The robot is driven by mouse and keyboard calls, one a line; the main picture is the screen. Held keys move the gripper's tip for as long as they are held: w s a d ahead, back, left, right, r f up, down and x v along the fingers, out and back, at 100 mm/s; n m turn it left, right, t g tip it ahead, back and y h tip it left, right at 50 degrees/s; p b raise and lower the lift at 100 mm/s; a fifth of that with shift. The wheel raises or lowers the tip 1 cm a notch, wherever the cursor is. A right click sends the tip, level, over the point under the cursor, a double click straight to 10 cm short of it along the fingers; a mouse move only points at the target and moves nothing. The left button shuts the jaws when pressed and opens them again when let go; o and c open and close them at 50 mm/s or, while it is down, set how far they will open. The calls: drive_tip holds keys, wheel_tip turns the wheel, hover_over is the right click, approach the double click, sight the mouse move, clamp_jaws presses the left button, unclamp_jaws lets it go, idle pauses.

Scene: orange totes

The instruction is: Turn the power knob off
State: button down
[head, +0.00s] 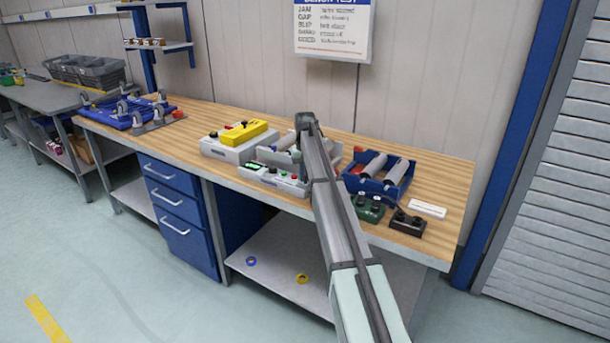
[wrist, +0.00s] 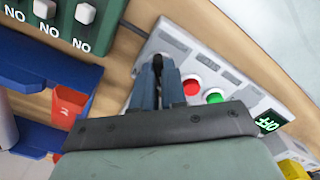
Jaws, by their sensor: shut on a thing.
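In the wrist view, a light grey control box (wrist: 205,62) carries a black knob (wrist: 157,62), a red button (wrist: 192,86), a green button (wrist: 214,97) and a small display (wrist: 269,123). The display shows green letters that look like OFF, turned over in this view. My gripper (wrist: 161,80) is at the knob, its fingers shut on it; only the knob's tip shows between them. In the head view, the control box (head: 270,178) sits at the bench's front edge. My arm hides the gripper and knob there.
A yellow device on a grey box (head: 222,150) stands left of the control box. A blue bin (head: 376,188) with rollers and a green switch box (head: 367,209) stand right. A red cup (wrist: 68,105) is near my gripper. The bench top (head: 215,113) is bare toward the back.

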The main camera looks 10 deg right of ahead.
drive_tip(key=shift+n, duration=0.4)
drive_tip(key=c, duration=1.2)
unclamp_jaws()
wheel_tip(320, 180, up, 14)
drive_tip(key=shift+f, duration=0.1)
